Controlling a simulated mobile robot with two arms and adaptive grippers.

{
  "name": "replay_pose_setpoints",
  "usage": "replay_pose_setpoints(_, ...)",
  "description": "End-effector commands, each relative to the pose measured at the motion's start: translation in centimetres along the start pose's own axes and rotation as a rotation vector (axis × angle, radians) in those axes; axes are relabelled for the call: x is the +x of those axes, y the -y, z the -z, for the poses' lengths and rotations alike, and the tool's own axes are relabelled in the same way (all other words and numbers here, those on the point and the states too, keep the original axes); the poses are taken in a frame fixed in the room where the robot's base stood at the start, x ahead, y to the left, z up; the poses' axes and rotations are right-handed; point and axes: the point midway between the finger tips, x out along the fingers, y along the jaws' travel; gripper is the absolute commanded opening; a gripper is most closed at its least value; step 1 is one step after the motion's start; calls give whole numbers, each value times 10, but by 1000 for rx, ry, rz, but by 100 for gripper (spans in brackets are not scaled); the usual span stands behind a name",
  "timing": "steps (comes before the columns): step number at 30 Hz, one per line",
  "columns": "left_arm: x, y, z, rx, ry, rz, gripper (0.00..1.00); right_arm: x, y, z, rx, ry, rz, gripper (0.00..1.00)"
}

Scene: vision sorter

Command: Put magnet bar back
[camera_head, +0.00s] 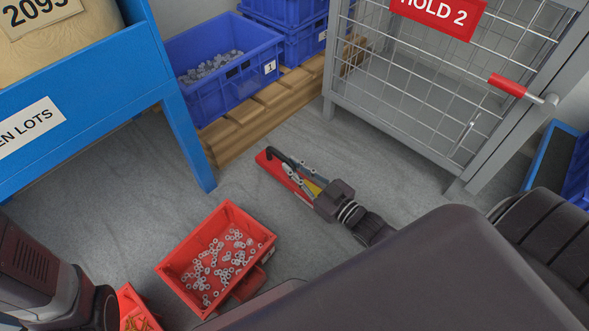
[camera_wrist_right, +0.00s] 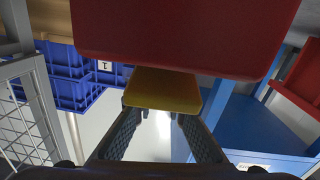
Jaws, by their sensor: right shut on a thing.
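The magnet bar (camera_head: 268,163) shows in the head view as a red bar near the middle, above the grey floor. A yellow part of it (camera_head: 314,187) lies by my right gripper (camera_head: 300,177). In the right wrist view, the red body (camera_wrist_right: 185,35) fills the top, and the yellow part (camera_wrist_right: 160,90) sits between the two fingers. My right gripper is shut on this yellow part and holds the bar. A black curved piece shows beside the bar; I cannot tell if it belongs to it. My left gripper is out of view; only my left arm shows at lower left.
A red bin (camera_head: 196,243) of metal nuts stands below the bar, with another red bin (camera_head: 128,296) at lower left. A blue crate (camera_head: 222,94) stands on a wooden pallet (camera_head: 232,134). A wire cage (camera_head: 430,90) marked HOLD 2 and a blue rack (camera_head: 178,110) flank open floor.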

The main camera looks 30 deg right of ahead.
Motion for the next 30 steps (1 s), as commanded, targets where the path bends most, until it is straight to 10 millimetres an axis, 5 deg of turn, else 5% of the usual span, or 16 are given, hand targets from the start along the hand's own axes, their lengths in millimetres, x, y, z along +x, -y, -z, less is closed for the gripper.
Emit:
replay_pose_setpoints(20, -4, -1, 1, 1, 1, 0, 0, 1, 0, -10, -1, -4, -1, 0)
replay_pose_setpoints(21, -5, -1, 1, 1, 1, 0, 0, 0, 1, -13, -1, 5, -1, 17)
replay_pose_setpoints(24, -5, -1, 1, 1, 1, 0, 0, 0, 1, -14, -1, 6, -1, 28)
replay_pose_setpoints(30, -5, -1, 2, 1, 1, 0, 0, -1, 1, -16, -2, 9, -2, 30)
